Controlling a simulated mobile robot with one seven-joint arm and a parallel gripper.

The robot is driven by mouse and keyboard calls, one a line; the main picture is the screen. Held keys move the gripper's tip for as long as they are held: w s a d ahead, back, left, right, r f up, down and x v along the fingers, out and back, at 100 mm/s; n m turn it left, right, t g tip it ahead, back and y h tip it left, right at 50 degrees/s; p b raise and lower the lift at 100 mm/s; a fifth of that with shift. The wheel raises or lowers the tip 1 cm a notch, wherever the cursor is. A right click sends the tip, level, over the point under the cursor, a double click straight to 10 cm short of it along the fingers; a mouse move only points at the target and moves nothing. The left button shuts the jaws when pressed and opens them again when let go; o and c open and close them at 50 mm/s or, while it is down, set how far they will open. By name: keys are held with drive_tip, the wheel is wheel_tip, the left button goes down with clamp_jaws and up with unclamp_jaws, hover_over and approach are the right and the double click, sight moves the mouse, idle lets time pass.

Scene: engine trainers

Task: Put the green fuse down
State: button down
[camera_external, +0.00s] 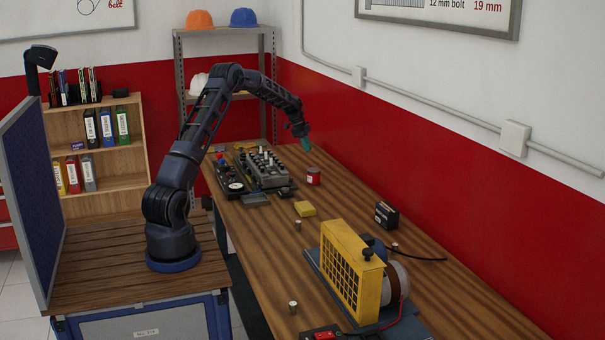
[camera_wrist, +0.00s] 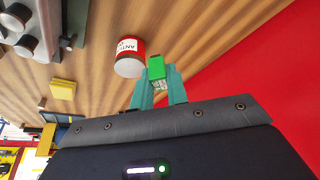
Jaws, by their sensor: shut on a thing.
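The green fuse (camera_wrist: 156,68) shows in the wrist view between the fingertips of my gripper (camera_wrist: 158,82). The gripper's teal fingers are shut on it, and its green end sticks out past them. In the external view my gripper (camera_external: 306,143) is above the far part of the wooden workbench (camera_external: 390,245), near the red wall. The fuse is too small to make out clearly there. In the wrist view the fuse appears close to a red and white can (camera_wrist: 129,57); I cannot tell if they touch.
The can (camera_external: 313,176) stands on the bench below my gripper. An engine trainer (camera_external: 268,168) is to its left. A yellow block (camera_external: 305,209), a black box (camera_external: 386,215) and a yellow caged machine (camera_external: 345,270) stand nearer. Bare wood lies between them.

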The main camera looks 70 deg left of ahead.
wheel_tip(320, 180, down, 12)
drive_tip(key=shift+f, duration=0.2)
idle(0.4)
drive_tip(key=c, duration=1.4)
unclamp_jaws()
drive_tip(key=shift+f, duration=0.15)
